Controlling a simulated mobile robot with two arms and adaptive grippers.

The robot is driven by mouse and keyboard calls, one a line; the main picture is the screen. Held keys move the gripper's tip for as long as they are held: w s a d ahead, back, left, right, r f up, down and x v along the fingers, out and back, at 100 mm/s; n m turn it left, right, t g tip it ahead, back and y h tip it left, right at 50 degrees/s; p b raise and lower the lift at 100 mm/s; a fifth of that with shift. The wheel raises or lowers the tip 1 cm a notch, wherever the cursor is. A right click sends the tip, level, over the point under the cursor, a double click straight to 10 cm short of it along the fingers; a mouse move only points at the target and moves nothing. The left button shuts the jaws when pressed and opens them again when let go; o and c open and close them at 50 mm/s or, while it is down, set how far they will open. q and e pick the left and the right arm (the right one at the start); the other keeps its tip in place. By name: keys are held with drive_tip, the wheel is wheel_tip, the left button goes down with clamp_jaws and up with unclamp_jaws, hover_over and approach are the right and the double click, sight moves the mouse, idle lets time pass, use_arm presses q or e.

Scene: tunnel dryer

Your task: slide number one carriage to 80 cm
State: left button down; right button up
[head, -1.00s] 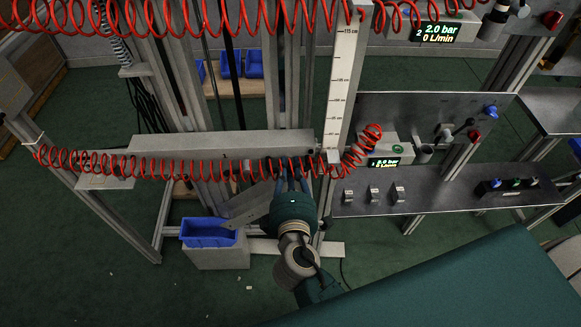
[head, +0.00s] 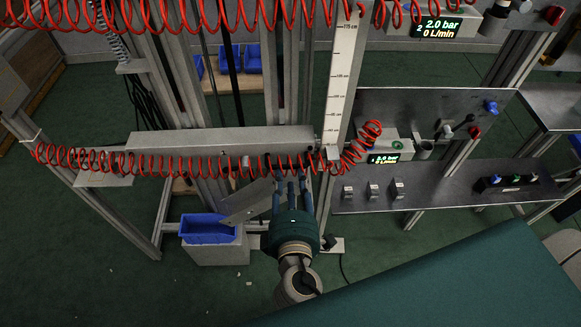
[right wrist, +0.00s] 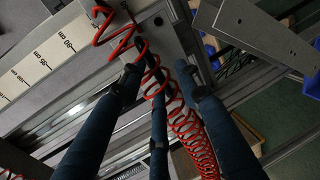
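The carriage (head: 220,141) is a long grey horizontal beam with a small mark on its front. Its right end meets the upright white scale (head: 343,80), near the scale's lower end. The scale also shows in the right wrist view (right wrist: 42,58), with cm marks. My right gripper (head: 291,172) is just below and in front of the beam's right part, its blue fingers pointing at the beam. In the right wrist view its fingers (right wrist: 160,75) are spread, with a red coiled hose among or behind them. Whether they touch anything is unclear. My left gripper is not in view.
The red coiled hose (head: 130,163) hangs along the beam's front. A grey panel (head: 425,115) with valves and a pressure display stands at right, above a shelf (head: 440,190). A blue bin (head: 207,230) sits below the beam. A slanted metal plate (head: 248,203) is beside the fingers.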

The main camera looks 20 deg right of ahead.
drive_tip(key=v, duration=0.7)
drive_tip(key=shift+r, duration=0.25)
drive_tip(key=shift+w+a, duration=0.1)
drive_tip(key=s+f+m+g+y+p, duration=0.15)
drive_tip(key=s+f+g+p, duration=0.35)
drive_tip(key=f, duration=0.9)
drive_tip(key=s+f+m+g+y+p, duration=0.1)
drive_tip(key=s+f+g+y+p, duration=0.3)
drive_tip(key=f, duration=1)
drive_tip(key=s+d+f+m+g+p, duration=0.2)
drive_tip(key=s+d+f+m+p, duration=0.2)
drive_tip(key=s, duration=0.7)
drive_tip(key=s+d+f+m+g+h+p, duration=0.1)
drive_tip(key=s+d+f+m+p, duration=0.3)
drive_tip(key=s, duration=0.7)
drive_tip(key=d+f+m+g, duration=0.1)
drive_tip(key=d+m, duration=0.1)
drive_tip(key=d, duration=0.1)
drive_tip(key=shift+s+d+g, duration=0.25)
drive_tip(key=shift+s+g, duration=0.05)
drive_tip(key=shift+g, duration=0.1)
